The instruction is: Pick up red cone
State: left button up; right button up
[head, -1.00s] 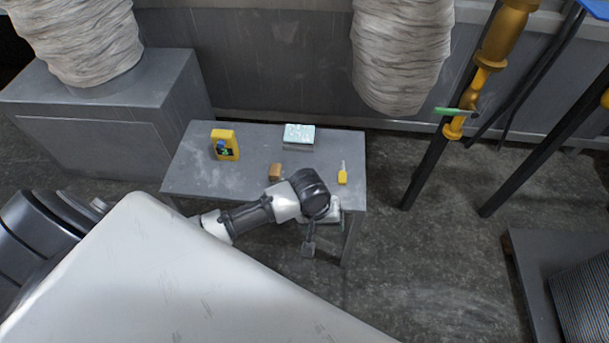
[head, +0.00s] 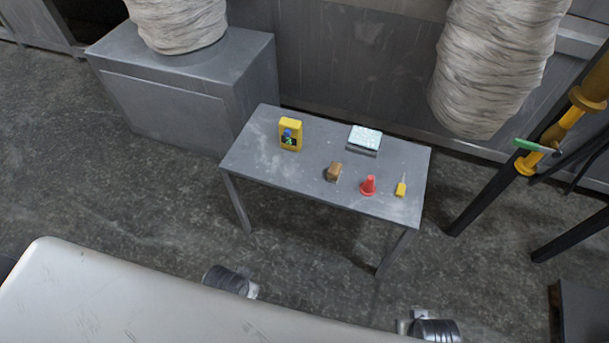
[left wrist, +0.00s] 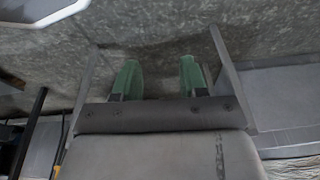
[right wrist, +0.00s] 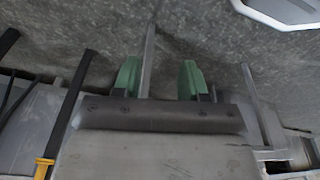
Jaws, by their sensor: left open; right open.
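A small red cone (head: 368,186) stands upright near the front edge of the grey table (head: 270,150), right of the middle, in the head view. My left gripper (left wrist: 160,80) shows in the left wrist view with its green fingertips apart and nothing between them. My right gripper (right wrist: 158,78) shows in the right wrist view, also open and empty. In the head view only parts of my arms show at the bottom, short of the table, and the fingertips are hidden. The cone is not visible in either wrist view.
On the table, a brown block (head: 334,172) is left of the cone and a yellow-handled tool (head: 401,187) is right of it. A yellow device (head: 291,134) and a pale box (head: 365,138) stand farther back. Yellow-and-black posts (head: 560,130) rise to the right.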

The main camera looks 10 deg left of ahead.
aim_at(368, 188)
jog(key=i+l+u, duration=0.15)
jog(key=l+u, duration=0.7)
jog(key=l, duration=0.25)
jog(key=l+u, duration=0.45)
jog(key=l, duration=0.15)
jog(key=l+z, duration=0.25)
jog(key=l, duration=0.55)
